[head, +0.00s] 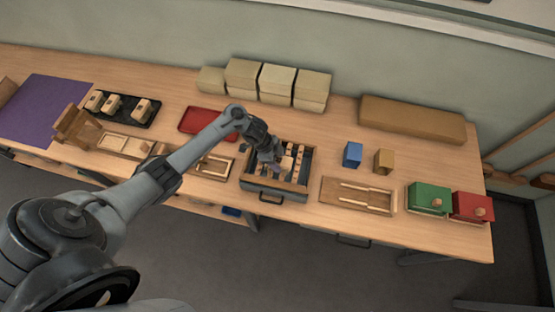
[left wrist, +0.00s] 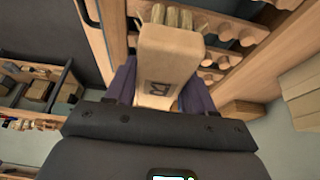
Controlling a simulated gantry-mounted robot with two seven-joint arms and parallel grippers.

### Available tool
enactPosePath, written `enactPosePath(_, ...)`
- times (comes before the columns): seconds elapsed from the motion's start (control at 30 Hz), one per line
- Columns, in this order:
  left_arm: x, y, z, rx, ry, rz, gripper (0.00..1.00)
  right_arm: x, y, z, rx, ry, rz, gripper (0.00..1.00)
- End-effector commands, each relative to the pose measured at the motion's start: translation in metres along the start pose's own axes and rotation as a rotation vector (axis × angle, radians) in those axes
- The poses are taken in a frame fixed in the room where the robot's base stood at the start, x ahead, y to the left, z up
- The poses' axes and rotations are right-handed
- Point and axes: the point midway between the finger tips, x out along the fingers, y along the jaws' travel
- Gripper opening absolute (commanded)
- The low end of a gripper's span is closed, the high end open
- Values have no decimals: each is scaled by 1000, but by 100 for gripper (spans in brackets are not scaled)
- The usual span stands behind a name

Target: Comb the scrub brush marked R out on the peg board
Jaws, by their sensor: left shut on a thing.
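The scrub brush marked R (left wrist: 165,65) shows in the left wrist view as a pale wooden block with a dark R on its face. Its pale bristle tufts (left wrist: 172,17) point to the top of the picture. My left gripper (left wrist: 158,95) is shut on the block, with a dark finger on each side. The peg board (left wrist: 215,28), with rows of rounded wooden pegs, lies just beyond the bristles; I cannot tell whether they touch. In the head view my left gripper (head: 274,164) is over the open drawer-like tray (head: 272,187) and hides part of it. My right gripper is not in view.
A black tray (head: 128,108) with several pale blocks and a red tray (head: 203,122) are to the left. A blue block (head: 352,154), a tan block (head: 384,160), and green (head: 429,198) and red (head: 472,207) boxes stand to the right. Several cartons (head: 277,82) line the back.

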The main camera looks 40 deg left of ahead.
Motion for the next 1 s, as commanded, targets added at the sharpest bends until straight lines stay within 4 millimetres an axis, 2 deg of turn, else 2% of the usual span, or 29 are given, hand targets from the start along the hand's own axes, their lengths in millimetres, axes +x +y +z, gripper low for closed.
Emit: enactPosePath(1.0,9,0,3,0,1,0,29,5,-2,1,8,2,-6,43)
